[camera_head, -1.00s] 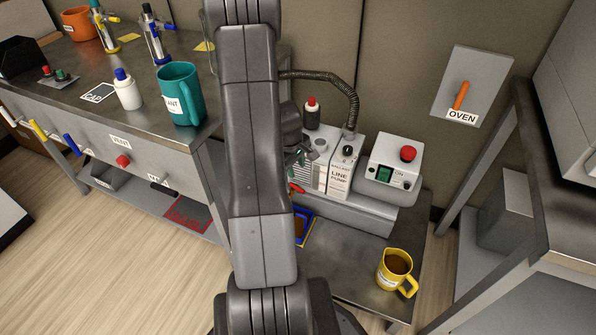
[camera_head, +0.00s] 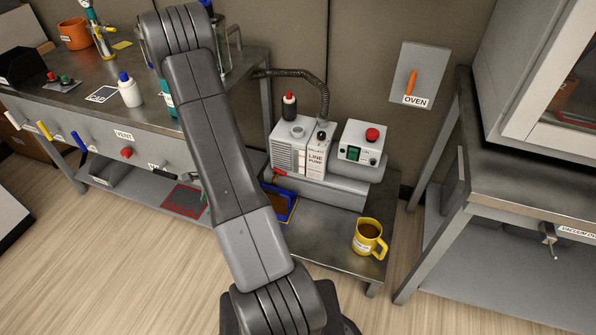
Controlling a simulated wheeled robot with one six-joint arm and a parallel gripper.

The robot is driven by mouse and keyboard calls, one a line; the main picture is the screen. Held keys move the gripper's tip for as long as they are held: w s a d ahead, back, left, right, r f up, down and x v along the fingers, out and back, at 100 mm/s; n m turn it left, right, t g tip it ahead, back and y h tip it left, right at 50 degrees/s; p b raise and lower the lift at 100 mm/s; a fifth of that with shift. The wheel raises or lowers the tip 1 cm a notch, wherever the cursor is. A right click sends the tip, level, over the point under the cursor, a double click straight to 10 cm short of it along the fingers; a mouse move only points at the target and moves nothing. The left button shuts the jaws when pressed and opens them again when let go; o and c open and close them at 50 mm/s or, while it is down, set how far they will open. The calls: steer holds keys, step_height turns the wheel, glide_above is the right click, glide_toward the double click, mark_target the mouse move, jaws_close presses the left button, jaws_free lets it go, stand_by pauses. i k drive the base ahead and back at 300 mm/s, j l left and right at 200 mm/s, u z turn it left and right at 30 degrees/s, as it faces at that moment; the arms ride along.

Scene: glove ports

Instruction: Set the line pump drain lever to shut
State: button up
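The line pump (camera_head: 310,155) is a light grey box with a vented side and a LINE PUMP label, standing on the lower bench right of my arm. Its red lever (camera_head: 280,172), apparently the drain lever, sticks out low at the pump's left front corner, lying nearly level. My arm crosses the middle of the view. A small part of my gripper (camera_head: 192,178) shows left of the arm, below the bench front and apart from the pump. Most of it is hidden behind the arm, so its opening cannot be told.
A switch box (camera_head: 361,146) with a red button stands right of the pump. A blue-edged tray (camera_head: 280,205) lies in front of the pump, and a yellow mug (camera_head: 368,238) stands near the bench's front edge. A red-topped bottle (camera_head: 289,106) and a hose are behind the pump.

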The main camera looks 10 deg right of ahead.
mark_target(277, 170)
steer(key=z, duration=1.75)
steer(key=j+z, duration=0.1)
steer(key=j, duration=0.4)
steer(key=k+j+z, duration=0.1)
steer(key=j, duration=0.35)
steer(key=k+j+z, duration=0.1)
steer(key=j, duration=0.35)
steer(key=k+j+z, duration=0.1)
steer(key=j, duration=0.4)
